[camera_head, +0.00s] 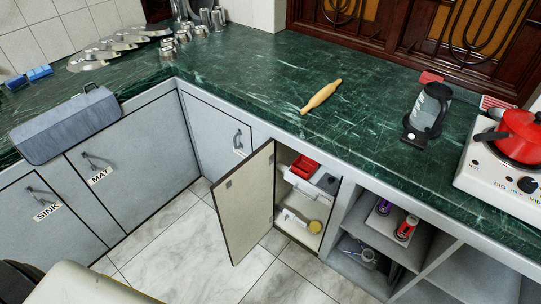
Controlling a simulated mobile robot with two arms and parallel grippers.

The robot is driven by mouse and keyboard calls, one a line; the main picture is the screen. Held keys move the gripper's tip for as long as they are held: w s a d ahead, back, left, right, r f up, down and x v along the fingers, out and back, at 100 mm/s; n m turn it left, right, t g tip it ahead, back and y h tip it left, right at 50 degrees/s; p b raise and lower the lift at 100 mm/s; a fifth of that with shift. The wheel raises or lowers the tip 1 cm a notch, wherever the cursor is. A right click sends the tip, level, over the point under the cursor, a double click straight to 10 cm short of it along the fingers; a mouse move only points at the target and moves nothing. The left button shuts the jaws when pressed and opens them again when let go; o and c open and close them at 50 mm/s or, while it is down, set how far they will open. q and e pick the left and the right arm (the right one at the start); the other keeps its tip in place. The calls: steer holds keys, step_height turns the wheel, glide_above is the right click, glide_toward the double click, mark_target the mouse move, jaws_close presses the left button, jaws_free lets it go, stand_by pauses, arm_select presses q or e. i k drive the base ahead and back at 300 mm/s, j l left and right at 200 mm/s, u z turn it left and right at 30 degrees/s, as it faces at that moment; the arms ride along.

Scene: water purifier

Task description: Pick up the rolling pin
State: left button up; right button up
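The rolling pin (321,97) is light wood and lies alone on the green marble counter (270,85). It lies at a slant, its near end toward the counter's front edge. Neither of my grippers shows in the head view, so nothing is seen touching the rolling pin.
A cabinet door (248,203) stands open below the rolling pin. A kettle (428,113) and a white stove (505,165) with a red pot (520,137) stand to the right. Metal cups and plates (103,50) are at the back left. The counter around the pin is clear.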

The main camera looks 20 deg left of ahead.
mark_target(320, 97)
steer(key=j+z, duration=0.55)
steer(key=z, duration=0.15)
steer(key=k+j+z, duration=0.1)
steer(key=j, duration=0.3)
steer(key=k+j, duration=0.1)
steer(key=j, duration=0.3)
steer(key=k+j+z, duration=0.15)
steer(key=j, duration=0.25)
steer(key=k+j, duration=0.1)
steer(key=j, duration=0.3)
steer(key=k+j+z, duration=0.15)
steer(key=j, duration=0.2)
steer(key=k+j, duration=0.1)
steer(key=j, duration=0.3)
steer(key=k+j, duration=0.7)
steer(key=k, duration=0.25)
steer(key=i+l+u, duration=0.1)
steer(key=u, duration=0.9)
steer(key=i+l+u, duration=0.2)
steer(key=l+u, duration=0.25)
steer(key=l, duration=0.45)
steer(key=l+u, duration=0.45)
steer(key=l, duration=0.45)
steer(key=k+l+u, duration=0.1)
steer(key=l+u, duration=0.35)
steer(key=l, duration=0.45)
